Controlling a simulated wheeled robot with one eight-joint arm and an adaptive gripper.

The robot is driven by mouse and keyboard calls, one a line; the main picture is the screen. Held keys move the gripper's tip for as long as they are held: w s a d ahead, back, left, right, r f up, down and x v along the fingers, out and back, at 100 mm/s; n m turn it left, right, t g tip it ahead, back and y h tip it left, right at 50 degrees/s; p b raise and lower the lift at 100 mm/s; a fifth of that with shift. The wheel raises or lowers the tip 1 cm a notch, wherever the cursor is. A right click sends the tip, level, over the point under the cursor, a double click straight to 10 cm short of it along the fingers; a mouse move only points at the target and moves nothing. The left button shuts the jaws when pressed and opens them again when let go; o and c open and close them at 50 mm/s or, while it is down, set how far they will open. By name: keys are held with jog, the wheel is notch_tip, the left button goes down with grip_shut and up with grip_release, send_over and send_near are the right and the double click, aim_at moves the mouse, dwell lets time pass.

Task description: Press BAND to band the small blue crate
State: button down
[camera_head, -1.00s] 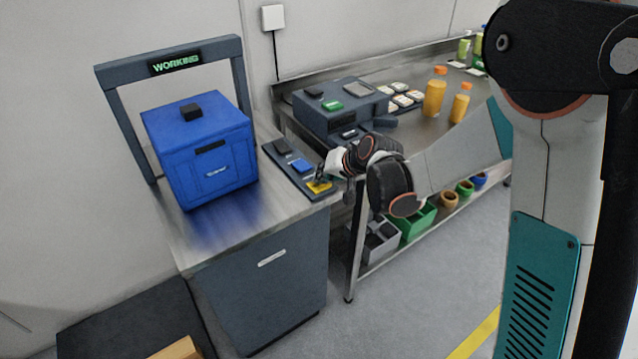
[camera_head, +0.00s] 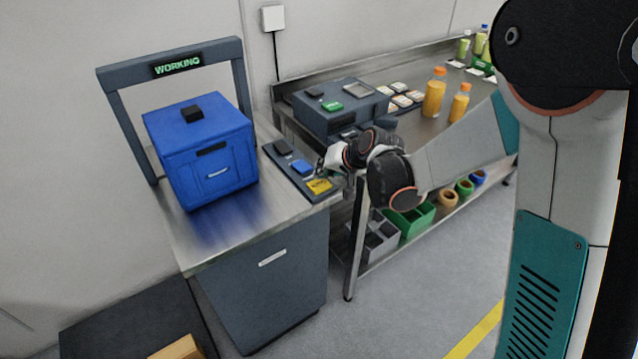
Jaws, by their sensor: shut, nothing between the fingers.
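The blue crate (camera_head: 205,160) stands upright on the steel top of the banding machine, under its dark arch (camera_head: 120,115). The arch display (camera_head: 176,65) reads WORKING in green. A dark button strip (camera_head: 300,168) lies to the right of the crate, with a dark button (camera_head: 283,147), a blue button (camera_head: 302,167) and a yellow button (camera_head: 319,186). Their labels are too small to read. My gripper (camera_head: 321,169) is shut and empty, just above and to the right of the strip, apart from the yellow button as far as I can see.
A steel bench (camera_head: 415,130) to the right holds a dark machine (camera_head: 340,108), small containers and orange bottles (camera_head: 435,92). Its lower shelf carries a green bin (camera_head: 410,220) and a grey bin (camera_head: 378,240). A dark platform (camera_head: 125,325) is at the lower left.

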aim_at(323, 183)
jog(key=shift+r+p, duration=1.55)
jog(key=shift+r, duration=0.85)
jog(key=s+d+r+h, duration=0.3)
jog(key=s+d+r, duration=0.75)
jog(key=s, duration=0.35)
jog(key=s+d+h, duration=0.1)
jog(key=s+d, duration=0.1)
jog(key=s, duration=0.3)
jog(key=s+d+h, duration=0.1)
jog(key=s+d, duration=0.2)
jog(key=s, duration=0.3)
jog(key=s+d+n+h, duration=0.1)
jog(key=s+d, duration=0.2)
jog(key=s, duration=0.3)
jog(key=shift+s+r, duration=0.25)
dwell(2.3)
